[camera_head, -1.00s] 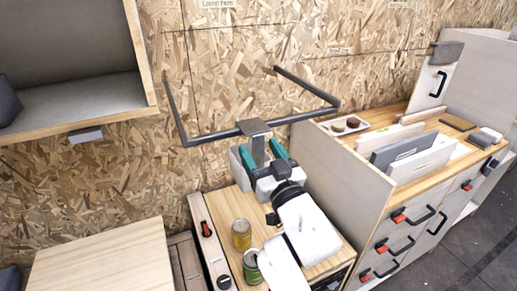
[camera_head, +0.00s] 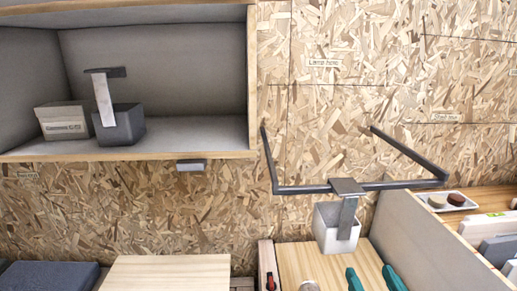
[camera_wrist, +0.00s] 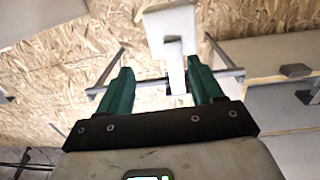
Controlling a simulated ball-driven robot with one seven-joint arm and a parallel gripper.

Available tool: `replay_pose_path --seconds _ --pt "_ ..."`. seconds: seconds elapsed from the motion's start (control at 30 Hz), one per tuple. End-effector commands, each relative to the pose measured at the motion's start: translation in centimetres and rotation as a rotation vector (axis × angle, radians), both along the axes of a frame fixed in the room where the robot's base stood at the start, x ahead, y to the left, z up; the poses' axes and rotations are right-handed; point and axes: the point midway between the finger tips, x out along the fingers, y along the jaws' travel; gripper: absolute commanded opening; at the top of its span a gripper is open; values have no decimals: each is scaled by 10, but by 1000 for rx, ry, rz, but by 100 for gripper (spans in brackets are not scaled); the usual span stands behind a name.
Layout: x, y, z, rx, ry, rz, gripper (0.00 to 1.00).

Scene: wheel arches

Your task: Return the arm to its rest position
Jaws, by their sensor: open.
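My gripper (camera_head: 376,280) shows at the bottom edge of the head view as two green fingers, spread apart. In the wrist view my gripper (camera_wrist: 160,88) has its two green fingers open with nothing touching both of them. A white box with a grey hook strap (camera_head: 338,225) hangs from the dark metal rail (camera_head: 300,189) on the wall, just above and left of the fingers. In the wrist view the white box (camera_wrist: 169,28) and its strap show beyond and between the fingertips. Most of my arm is out of the head view.
An open wall cabinet (camera_head: 253,80) at upper left holds a dark grey hook-strapped box (camera_head: 120,127) and a cardboard-coloured box (camera_head: 62,122). A wooden counter (camera_head: 310,262) lies below the rail. A pale partition (camera_head: 425,245) stands to the right, near a white tray (camera_head: 446,203).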

Motion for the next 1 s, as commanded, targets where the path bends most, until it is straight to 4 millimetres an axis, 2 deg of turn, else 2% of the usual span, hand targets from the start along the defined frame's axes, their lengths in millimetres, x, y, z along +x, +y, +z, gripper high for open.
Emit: replay_pose_path --seconds 0.03,0.13,0.2,0.27,0.3,0.43,0.5,0.6,0.7,0.8,1.0 --pt "-8 -6 -28 5 104 -16 66" --pt "-33 -20 -89 12 348 -45 66" --pt "-59 -27 -129 15 523 -57 66" --pt "-85 -32 -161 17 674 -60 66" --pt "-105 -34 -181 21 774 -60 66" --pt "-172 -40 -230 25 1075 -46 66" --pt "-205 -41 -245 28 1208 -35 66" --pt "-242 -43 -258 32 1351 -18 66" --pt "-264 -43 -264 35 1436 -4 66" --pt "-272 -43 -265 35 1469 1 66" --pt "-273 -43 -265 35 1471 1 66"
